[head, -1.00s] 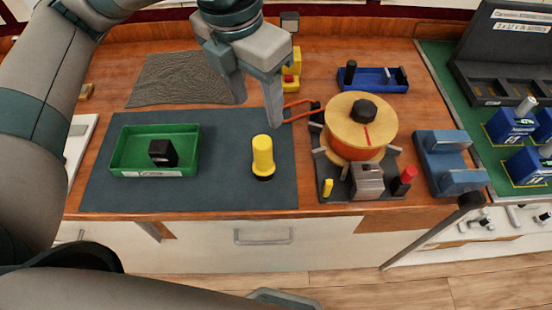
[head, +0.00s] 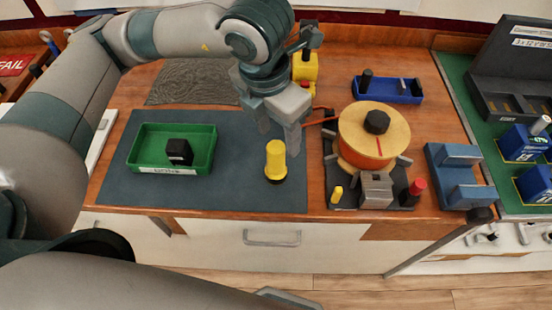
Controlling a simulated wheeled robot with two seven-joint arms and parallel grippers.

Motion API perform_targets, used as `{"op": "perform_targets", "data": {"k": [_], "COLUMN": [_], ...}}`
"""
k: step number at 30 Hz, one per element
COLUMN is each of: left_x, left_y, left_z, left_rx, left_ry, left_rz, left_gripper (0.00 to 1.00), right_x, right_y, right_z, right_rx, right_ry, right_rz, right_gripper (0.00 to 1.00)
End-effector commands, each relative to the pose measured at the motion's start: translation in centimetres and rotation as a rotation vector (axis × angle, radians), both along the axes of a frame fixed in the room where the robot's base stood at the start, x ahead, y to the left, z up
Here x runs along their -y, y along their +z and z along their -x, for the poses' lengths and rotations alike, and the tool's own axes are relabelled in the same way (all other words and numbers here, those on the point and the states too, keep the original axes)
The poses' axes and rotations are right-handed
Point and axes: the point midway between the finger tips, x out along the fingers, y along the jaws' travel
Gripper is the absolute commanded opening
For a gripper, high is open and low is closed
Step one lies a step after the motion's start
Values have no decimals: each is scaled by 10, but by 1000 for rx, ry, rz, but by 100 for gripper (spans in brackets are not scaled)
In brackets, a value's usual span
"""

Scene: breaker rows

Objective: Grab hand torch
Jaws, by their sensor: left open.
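The yellow hand torch (head: 276,160) stands upright on the dark grey mat (head: 225,192), right of the green tray. My left gripper (head: 279,137) comes in from behind, with its fingers pointing down close to the torch's top. Its jaws are open and nothing is held. One finger overlaps the torch's upper right edge in the picture; I cannot tell whether they touch. My right gripper is not in view.
The green tray (head: 135,160) holds a black block (head: 179,151). Right of the mat, a large wooden spool (head: 374,140) sits on a dark base. A blue tray (head: 388,98) and a blue cradle (head: 460,178) lie further right. The mat's front is clear.

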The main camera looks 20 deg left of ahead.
Motion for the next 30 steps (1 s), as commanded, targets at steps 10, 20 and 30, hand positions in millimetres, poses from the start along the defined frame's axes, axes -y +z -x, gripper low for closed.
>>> {"op": "perform_targets", "data": {"k": [10, 20, 30], "left_x": [2, 3, -4], "left_y": [-42, -44, -65], "left_z": [-6, -6, -7], "left_rx": [-1, 0, -4], "left_ry": [1, 0, 3], "left_rz": [0, 0, -3], "left_gripper": [53, 53, 53], "right_x": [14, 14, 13], "right_y": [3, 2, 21], "right_z": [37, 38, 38], "right_rx": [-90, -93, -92], "right_ry": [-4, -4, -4], "right_rz": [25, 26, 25], "right_gripper": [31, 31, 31]}}
